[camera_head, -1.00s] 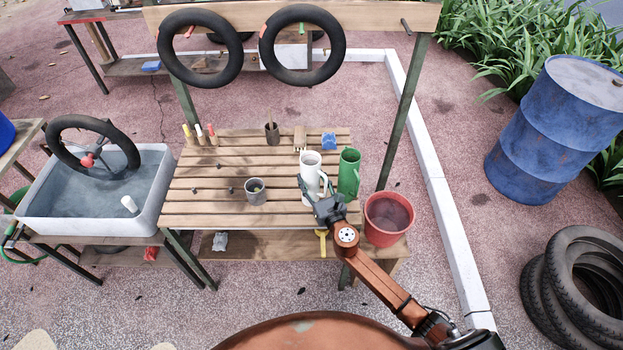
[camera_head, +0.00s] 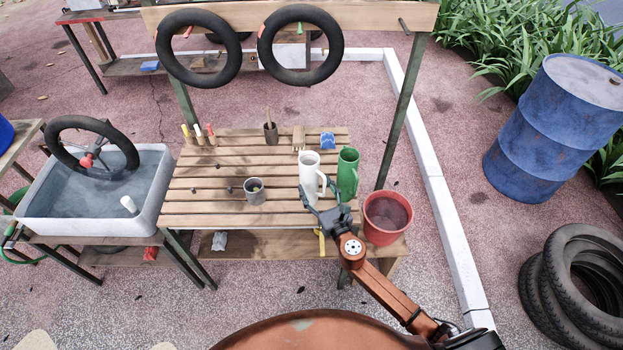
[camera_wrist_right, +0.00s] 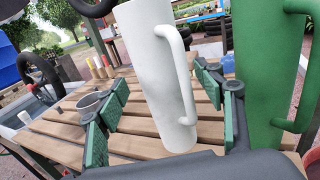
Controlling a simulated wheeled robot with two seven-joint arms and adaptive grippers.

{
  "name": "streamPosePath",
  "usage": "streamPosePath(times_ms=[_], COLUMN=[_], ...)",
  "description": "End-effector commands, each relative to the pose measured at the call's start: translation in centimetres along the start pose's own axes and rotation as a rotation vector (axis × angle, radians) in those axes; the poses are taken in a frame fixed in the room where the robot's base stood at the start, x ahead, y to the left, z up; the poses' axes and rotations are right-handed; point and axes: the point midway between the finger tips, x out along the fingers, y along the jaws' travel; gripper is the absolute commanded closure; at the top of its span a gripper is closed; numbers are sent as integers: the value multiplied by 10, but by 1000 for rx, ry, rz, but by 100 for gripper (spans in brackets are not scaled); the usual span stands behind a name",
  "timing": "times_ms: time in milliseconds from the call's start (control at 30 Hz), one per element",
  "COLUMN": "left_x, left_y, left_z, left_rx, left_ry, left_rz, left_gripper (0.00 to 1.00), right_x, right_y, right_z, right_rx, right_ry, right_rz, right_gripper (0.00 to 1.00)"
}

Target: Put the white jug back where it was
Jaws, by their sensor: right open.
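The white jug (camera_head: 309,174) stands upright on the slatted bench (camera_head: 215,215), near its right end, with its handle toward the right. In the right wrist view the white jug (camera_wrist_right: 158,75) is seen beyond and between the spread fingers, apart from the pads. My right gripper (camera_head: 320,196) is open, just in front of the jug; it also shows in the right wrist view (camera_wrist_right: 155,105). A green jug (camera_head: 347,174) stands close to the right of the white one. My left gripper is not in view.
A grey cup (camera_head: 254,191) stands left of the jugs. A brush pot (camera_head: 270,132), a blue item (camera_head: 328,141) and several coloured bottles line the back. A red bucket (camera_head: 387,217) is at the right. The bench's left part is mostly clear.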

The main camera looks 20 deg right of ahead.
Motion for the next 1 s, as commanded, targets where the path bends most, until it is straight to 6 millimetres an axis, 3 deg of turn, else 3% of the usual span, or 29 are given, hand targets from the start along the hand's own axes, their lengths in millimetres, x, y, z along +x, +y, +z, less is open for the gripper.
streamPosePath(times_ms=[200, 400, 833, 933, 1000], left_x=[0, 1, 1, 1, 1], left_y=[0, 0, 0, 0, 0], left_z=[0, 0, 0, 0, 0], left_rx=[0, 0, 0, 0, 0], left_ry=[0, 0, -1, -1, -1], left_rz=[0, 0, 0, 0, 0], left_gripper=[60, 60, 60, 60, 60], right_x=[-47, -70, -75, -80, -87], right_y=[0, 0, -1, -15, -36], right_z=[-1, -1, 0, 2, 2], right_rx=[1, 0, 10, 115, 264], right_ry=[2, 0, 0, 3, 8], right_rz=[0, 0, -4, -53, -124], right_gripper=[38, 38, 38, 38, 38])
